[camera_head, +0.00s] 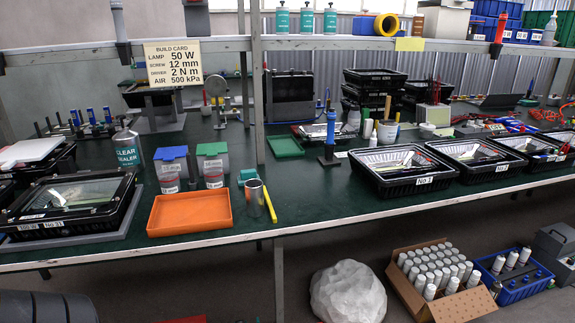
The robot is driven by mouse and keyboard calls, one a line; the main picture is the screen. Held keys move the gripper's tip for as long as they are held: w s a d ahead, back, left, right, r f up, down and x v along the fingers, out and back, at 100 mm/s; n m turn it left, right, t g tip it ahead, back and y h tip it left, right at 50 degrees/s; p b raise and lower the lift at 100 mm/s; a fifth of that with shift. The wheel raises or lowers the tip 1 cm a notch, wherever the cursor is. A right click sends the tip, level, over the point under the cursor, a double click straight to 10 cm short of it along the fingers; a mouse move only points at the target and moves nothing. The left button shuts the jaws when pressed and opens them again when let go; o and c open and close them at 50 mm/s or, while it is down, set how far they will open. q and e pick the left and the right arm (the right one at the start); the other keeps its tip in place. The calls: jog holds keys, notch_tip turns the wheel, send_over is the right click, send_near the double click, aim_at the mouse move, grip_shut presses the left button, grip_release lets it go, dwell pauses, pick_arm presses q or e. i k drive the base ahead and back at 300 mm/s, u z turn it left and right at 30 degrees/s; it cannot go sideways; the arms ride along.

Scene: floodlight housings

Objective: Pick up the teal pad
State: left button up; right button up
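I cannot tell whether the two touch. A yellow stick-like tool (270,203) lies to the right of the cylinder. Neither of my grippers is in view.
An orange tray (190,212) stands at the bench's front edge, left of the cylinder. A shelf post (257,80) rises behind the teal piece. Bare bench (315,190) lies to the right.

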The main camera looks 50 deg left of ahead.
aim_at(246, 175)
jog(key=i, duration=1.4)
jog(key=u, duration=3.45)
